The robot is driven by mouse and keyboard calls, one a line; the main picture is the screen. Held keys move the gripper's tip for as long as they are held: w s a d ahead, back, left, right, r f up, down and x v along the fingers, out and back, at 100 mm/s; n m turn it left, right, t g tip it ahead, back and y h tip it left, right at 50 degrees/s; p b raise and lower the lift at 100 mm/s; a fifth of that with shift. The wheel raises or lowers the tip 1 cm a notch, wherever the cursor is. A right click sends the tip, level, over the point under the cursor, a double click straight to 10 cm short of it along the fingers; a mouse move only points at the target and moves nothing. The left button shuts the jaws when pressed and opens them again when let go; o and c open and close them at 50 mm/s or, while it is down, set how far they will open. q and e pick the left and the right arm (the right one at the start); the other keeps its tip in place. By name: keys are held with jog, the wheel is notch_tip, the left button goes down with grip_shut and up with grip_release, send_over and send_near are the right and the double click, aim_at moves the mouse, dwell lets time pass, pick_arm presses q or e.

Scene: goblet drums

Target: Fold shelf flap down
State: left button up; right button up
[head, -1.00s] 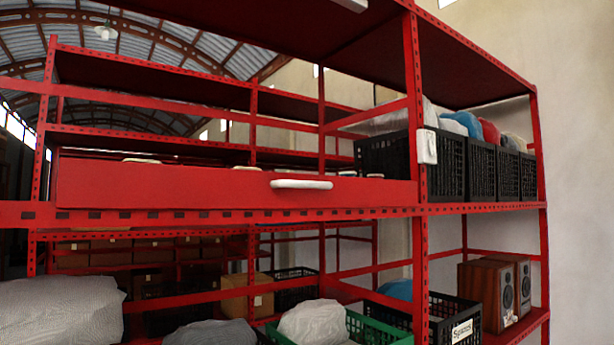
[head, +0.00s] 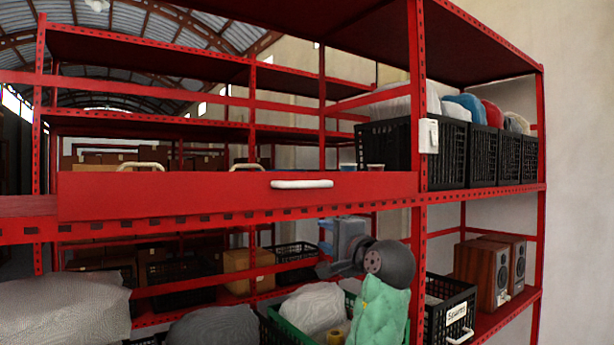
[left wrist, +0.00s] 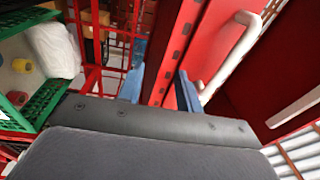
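The flap is a red panel (head: 200,192) with a white bar handle (head: 301,184), standing upright along the shelf front. In the left wrist view the white handle (left wrist: 235,50) lies to the right of the fingers, against the red panel (left wrist: 212,25). My left gripper (head: 343,232) is just below the slotted red beam, right of and below the handle. In the left wrist view its blue fingers (left wrist: 161,82) are apart, with the slotted beam showing between them. I cannot tell whether they touch it. Nothing is held. My right gripper is not in view.
A red upright post (head: 419,120) stands right of the flap. Black crates (head: 452,155) fill the shelf beyond it. Below are a green crate (head: 290,330) with a white bag (head: 314,308), a black crate (head: 462,300) and wooden speakers (head: 490,270). Cups stand behind the flap.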

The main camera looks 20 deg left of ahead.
pick_arm(q)
jog(key=y, duration=0.2)
send_near(309, 186)
jog(key=f+x, duration=0.1)
jog(key=x, duration=0.2)
jog(key=r+p, duration=0.1)
jog(key=r, duration=0.1)
jog(key=shift+n+g, duration=0.3)
jog(key=p+x, duration=0.2)
jog(key=x, duration=0.1)
jog(key=p+x, duration=0.1)
jog(key=x, duration=0.2)
jog(key=shift+w+a+f+p, duration=0.2)
jog(key=shift+w+p, duration=0.1)
jog(key=shift+p, duration=0.1)
jog(key=shift+w+a, duration=0.35)
jog(key=shift+a, duration=0.1)
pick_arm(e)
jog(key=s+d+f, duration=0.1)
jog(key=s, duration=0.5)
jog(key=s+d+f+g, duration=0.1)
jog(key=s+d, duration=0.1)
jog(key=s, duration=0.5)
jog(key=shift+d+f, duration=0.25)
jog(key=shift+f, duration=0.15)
pick_arm(q)
grip_shut()
